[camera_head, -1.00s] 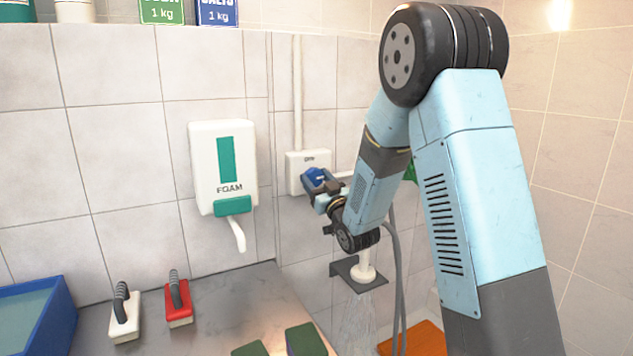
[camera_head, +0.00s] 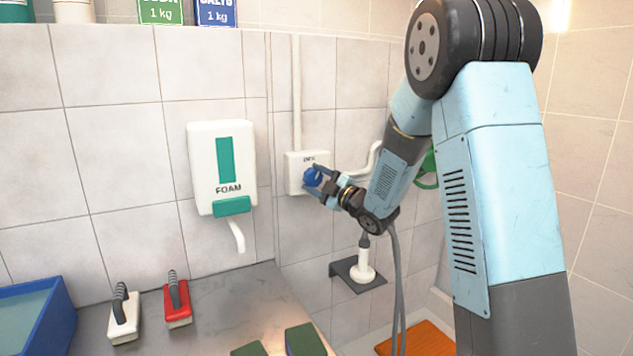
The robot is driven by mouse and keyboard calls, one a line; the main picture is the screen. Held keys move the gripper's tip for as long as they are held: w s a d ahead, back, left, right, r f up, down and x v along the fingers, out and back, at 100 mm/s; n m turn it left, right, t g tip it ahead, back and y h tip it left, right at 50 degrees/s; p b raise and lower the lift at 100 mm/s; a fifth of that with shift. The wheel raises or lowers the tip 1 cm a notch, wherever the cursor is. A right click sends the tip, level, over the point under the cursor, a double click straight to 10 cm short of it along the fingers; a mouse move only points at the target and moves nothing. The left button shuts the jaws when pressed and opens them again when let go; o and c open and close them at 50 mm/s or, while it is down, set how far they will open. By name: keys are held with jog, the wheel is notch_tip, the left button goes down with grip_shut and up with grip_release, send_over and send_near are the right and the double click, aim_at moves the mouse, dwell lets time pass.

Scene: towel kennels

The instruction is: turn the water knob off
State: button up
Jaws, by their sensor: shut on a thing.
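A blue knob (camera_head: 311,177) sits on the front of a white wall box (camera_head: 293,164) whose small label is hard to read. My gripper (camera_head: 318,182) reaches in from the right and is shut on the blue knob, one finger above and one below. The fingers hide part of the knob, so I cannot read its exact setting. A white shower head (camera_head: 363,266) stands in a dark wall bracket (camera_head: 345,272) below my wrist, with no water spray visible under it.
A foam dispenser (camera_head: 222,165) hangs left of the box. White pipes (camera_head: 296,95) run up and right from the box. A grey hose (camera_head: 397,265) hangs below my arm. A green part (camera_head: 428,172) shows behind my arm. Brushes (camera_head: 177,302) stand on the grey counter (camera_head: 225,298).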

jog(key=n+g, duration=0.1)
jog(key=n, duration=0.3)
jog(key=shift+f+g, duration=0.1)
jog(key=shift+g, duration=0.3)
jog(key=shift+s+a+n+h, duration=0.1)
jog(key=shift+n+h, duration=0.3)
jog(key=shift+n, duration=0.6)
jog(key=shift+f+g, duration=0.15)
jog(key=shift+g, duration=0.15)
jog(key=o, duration=1)
jog(key=shift+r, duration=0.2)
jog(key=v, duration=1.3)
jog(key=shift+s+d, duration=0.25)
